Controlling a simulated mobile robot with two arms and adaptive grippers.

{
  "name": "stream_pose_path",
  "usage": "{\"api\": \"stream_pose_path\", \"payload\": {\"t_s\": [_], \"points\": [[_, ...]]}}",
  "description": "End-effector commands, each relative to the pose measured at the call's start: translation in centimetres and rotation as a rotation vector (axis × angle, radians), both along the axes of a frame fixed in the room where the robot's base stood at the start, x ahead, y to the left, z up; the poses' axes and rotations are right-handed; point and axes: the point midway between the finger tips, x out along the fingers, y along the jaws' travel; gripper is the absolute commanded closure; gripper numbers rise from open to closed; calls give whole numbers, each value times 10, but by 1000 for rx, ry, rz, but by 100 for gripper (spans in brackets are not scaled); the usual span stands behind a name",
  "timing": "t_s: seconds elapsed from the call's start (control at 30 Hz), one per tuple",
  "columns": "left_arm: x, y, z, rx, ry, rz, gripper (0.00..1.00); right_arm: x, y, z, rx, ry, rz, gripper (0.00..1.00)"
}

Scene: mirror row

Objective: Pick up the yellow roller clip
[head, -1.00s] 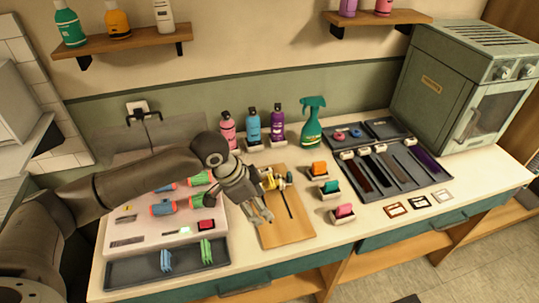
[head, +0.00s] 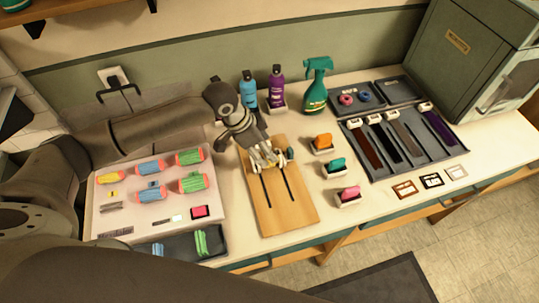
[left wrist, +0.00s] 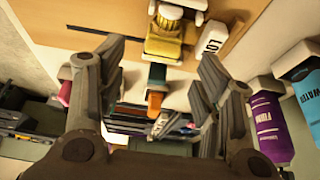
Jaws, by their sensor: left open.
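The yellow roller clip (left wrist: 168,42) shows in the left wrist view on the wooden board (left wrist: 60,22), with a white round part at its upper side. My left gripper (left wrist: 162,58) is open there, one finger to each side of the clip, and I see no contact. In the head view my left gripper (head: 266,160) points down over the far end of the wooden board (head: 277,208) and mostly hides the clip. My right gripper is not in view.
A white panel (head: 118,215) with several coloured rollers lies left of the board. Orange, teal and pink blocks in holders (head: 336,165) stand to its right. A blue bottle (head: 248,92), a purple bottle (head: 277,88) and a green spray bottle (head: 316,88) stand behind. The board's near part is open.

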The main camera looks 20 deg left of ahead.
Motion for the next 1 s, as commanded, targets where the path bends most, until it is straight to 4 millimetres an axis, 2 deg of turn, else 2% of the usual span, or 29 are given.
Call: {"api": "stream_pose_path", "payload": {"t_s": [0.3,0.5,0.73,1.0], "points": [[8,-12,-32,1,2,1,39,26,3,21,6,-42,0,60],[11,-16,-47,1,2,0,39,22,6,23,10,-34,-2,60],[11,-16,-49,1,0,-1,39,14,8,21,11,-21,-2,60],[11,-16,-48,1,1,0,74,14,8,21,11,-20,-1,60]]}}
